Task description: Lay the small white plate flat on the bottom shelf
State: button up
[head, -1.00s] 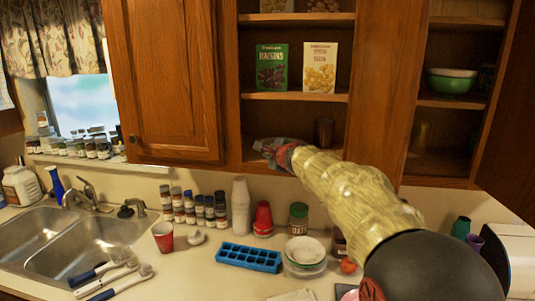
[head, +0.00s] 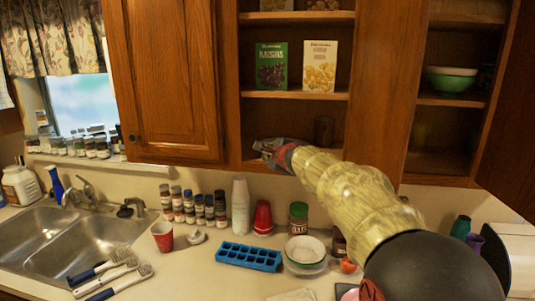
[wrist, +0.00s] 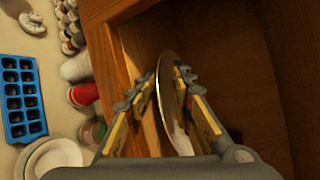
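The small white plate (wrist: 167,95) shows nearly edge-on in the wrist view, between the two fingers of my gripper (wrist: 168,82). The fingers are closed on it. In the head view my gripper (head: 265,148) is at the front of the bottom shelf (head: 250,166), in the left part of the open cabinet bay. The plate is hard to make out there, mostly hidden by the gripper. I cannot tell whether it touches the shelf.
The closed cabinet door (head: 165,80) is to the left. Raisin (head: 271,66) and yellow-and-white (head: 319,66) boxes stand one shelf up. Below are bowls (head: 304,250), red cups (head: 263,217) and a blue ice tray (head: 248,256).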

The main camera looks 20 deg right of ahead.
jog(key=shift+f, duration=0.2)
jog(key=shift+s, duration=0.1)
jog(key=v, duration=1.1)
jog(key=shift+s+r, duration=0.35)
